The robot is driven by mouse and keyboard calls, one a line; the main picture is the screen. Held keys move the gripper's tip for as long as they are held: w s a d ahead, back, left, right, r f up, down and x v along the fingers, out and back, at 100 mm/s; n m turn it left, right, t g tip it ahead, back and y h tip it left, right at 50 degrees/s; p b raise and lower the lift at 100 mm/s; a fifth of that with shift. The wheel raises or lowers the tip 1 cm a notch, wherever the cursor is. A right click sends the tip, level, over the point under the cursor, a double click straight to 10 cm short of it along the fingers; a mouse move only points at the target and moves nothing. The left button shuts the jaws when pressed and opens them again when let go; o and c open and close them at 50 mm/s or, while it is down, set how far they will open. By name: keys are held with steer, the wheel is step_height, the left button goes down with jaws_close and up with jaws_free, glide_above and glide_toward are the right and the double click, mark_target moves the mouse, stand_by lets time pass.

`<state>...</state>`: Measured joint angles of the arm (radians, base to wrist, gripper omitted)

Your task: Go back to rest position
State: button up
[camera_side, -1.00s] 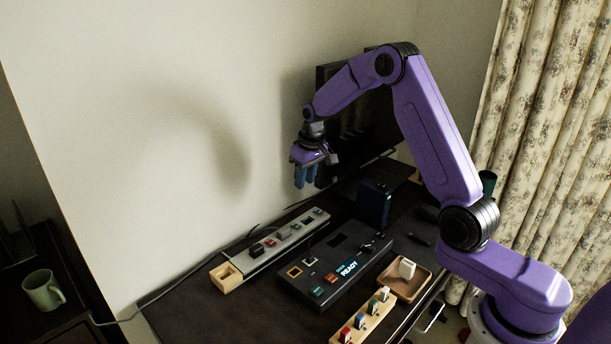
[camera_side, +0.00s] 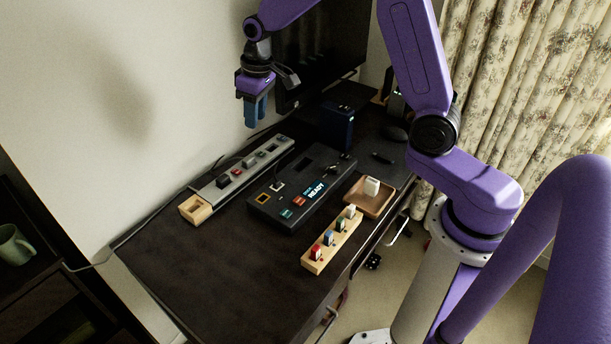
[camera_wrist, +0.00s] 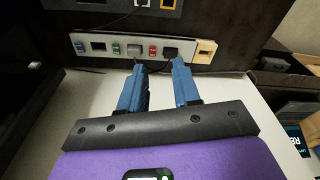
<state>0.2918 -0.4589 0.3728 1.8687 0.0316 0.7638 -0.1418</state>
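My gripper (camera_side: 256,112) hangs in the air above the back of the dark desk (camera_side: 190,265), near the pale wall and left of the monitor, clear of everything below. In the wrist view its two blue fingers (camera_wrist: 158,78) stand apart with nothing between them, so it is open and empty. My purple arm reaches across from the right in the side view. No target mark for the rest position shows.
Below are a grey strip with small plugs (camera_side: 240,172), a black console reading READY (camera_side: 290,215), a wooden rack with coloured pieces (camera_side: 330,245) and a brown tray (camera_side: 368,203) holding a white piece. A dark blue box (camera_side: 336,128) stands behind. The desk's front left is clear.

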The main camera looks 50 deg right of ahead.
steer(key=s+a+r+n, duration=0.2)
steer(key=s+a, duration=0.2)
steer(key=s, duration=0.3)
steer(key=s+d+r+n+g, duration=0.1)
steer(key=s+n, duration=0.6)
steer(key=s, duration=2)
steer(key=shift+s+d+r, duration=0.15)
steer(key=shift+d, duration=0.2)
